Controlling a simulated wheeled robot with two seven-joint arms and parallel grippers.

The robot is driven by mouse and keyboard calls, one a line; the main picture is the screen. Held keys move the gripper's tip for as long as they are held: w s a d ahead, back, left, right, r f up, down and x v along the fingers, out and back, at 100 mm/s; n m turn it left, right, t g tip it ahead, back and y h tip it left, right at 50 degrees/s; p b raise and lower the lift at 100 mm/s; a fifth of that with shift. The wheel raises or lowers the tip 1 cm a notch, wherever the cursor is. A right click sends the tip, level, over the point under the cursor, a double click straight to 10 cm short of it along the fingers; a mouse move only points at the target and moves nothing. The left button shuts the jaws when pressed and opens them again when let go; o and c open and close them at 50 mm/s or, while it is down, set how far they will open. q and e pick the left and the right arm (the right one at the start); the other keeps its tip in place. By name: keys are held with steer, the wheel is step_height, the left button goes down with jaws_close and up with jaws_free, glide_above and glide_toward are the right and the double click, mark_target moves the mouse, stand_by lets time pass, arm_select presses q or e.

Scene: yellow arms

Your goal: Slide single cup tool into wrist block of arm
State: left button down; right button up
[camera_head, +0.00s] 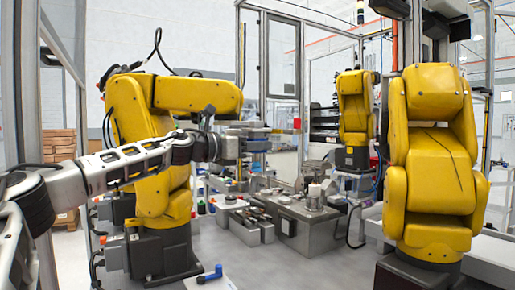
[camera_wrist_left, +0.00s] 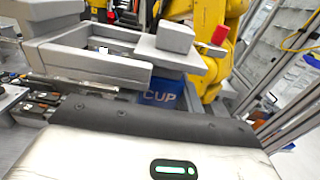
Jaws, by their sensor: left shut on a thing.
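The left yellow arm (camera_head: 200,95) reaches right, and a grey wrist block (camera_head: 248,127) shows at its end. My left gripper (camera_head: 232,147) is just below and beside that block, shut on a tool that its own body largely hides in the head view. In the left wrist view a blue part lettered "CUP" (camera_wrist_left: 160,97) sits right beyond my gripper's dark edge, under grey blocky parts (camera_wrist_left: 95,60). I cannot tell whether the tool is seated in the block or only close to it. My right gripper is out of view.
Two more yellow arms (camera_head: 432,150) (camera_head: 355,105) stand at the right and back. A red block (camera_head: 297,123) sits right of the wrist block. A grey bench with fixtures (camera_head: 305,225) stands below. A blue-handled item (camera_head: 210,274) lies at the front. Clear floor lies front centre.

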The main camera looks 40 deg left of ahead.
arm_select(q)
steer(key=shift+w+a+b, duration=0.3)
steer(key=shift+a+b, duration=0.05)
steer(key=shift+a, duration=0.6)
arm_select(e)
steer(key=shift+f, duration=0.35)
arm_select(q)
steer(key=shift+a, duration=0.2)
steer(key=shift+w+a, duration=0.1)
steer(key=shift+a, duration=0.05)
arm_select(e)
steer(key=shift+a, duration=0.1)
arm_select(q)
steer(key=shift+w+a, duration=0.25)
steer(key=shift+a, duration=0.6)
steer(key=shift+a, duration=0.3)
